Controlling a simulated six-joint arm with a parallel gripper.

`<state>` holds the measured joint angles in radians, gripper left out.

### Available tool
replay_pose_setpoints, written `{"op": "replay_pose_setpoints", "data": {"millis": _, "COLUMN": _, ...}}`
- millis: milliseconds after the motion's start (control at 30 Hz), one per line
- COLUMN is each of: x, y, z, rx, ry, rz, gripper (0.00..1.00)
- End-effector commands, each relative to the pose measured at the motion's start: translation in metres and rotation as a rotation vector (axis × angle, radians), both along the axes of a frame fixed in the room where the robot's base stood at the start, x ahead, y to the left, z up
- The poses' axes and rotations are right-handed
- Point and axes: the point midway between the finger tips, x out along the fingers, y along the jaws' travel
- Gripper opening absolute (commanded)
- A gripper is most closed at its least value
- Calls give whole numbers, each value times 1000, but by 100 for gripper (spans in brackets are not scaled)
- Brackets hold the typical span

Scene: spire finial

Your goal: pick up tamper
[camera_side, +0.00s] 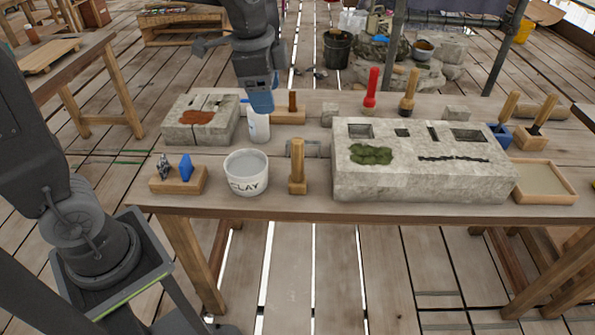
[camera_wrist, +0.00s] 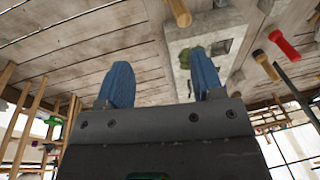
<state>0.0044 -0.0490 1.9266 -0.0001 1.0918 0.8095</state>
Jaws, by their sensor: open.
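Several wooden-handled tools stand on the workbench, and I cannot tell for sure which is the tamper. One is an upright wooden piece with a thick handle (camera_side: 297,170) at the front edge, between the clay bucket and the large stone block. Others are a dark-bodied tool with a wooden handle (camera_side: 409,92) and a red-handled tool (camera_side: 370,90), both behind the block. My gripper (camera_side: 261,100) is over the back left of the bench, above a white bottle. In the wrist view its blue fingers (camera_wrist: 160,82) are apart with nothing held between them.
The large stone block (camera_side: 420,183) fills the right middle of the bench (camera_side: 225,205). The clay bucket (camera_side: 246,172), a small wooden holder (camera_side: 180,182), the white bottle (camera_side: 258,128) and a smaller stone slab (camera_side: 170,130) stand left. A shallow tray (camera_side: 563,196) is at right.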

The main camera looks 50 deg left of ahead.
Motion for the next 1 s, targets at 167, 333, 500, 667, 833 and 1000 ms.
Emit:
{"op": "replay_pose_setpoints", "data": {"millis": 167, "x": 53, "y": -1, "z": -29, "rx": 31, "ry": 109, "rz": -261, "gripper": 61}}
{"op": "replay_pose_setpoints", "data": {"millis": 333, "x": 77, "y": -1, "z": -47, "rx": 38, "ry": 159, "rz": -406, "gripper": 61}}
{"op": "replay_pose_setpoints", "data": {"millis": 500, "x": 82, "y": -1, "z": -62, "rx": 38, "ry": 175, "rz": -445, "gripper": 61}}
{"op": "replay_pose_setpoints", "data": {"millis": 667, "x": 81, "y": -1, "z": -92, "rx": 38, "ry": 176, "rz": -444, "gripper": 61}}
{"op": "replay_pose_setpoints", "data": {"millis": 833, "x": 81, "y": -1, "z": -122, "rx": 38, "ry": 175, "rz": -443, "gripper": 61}}
{"op": "replay_pose_setpoints", "data": {"millis": 1000, "x": 81, "y": -1, "z": -137, "rx": 38, "ry": 171, "rz": -442, "gripper": 61}}
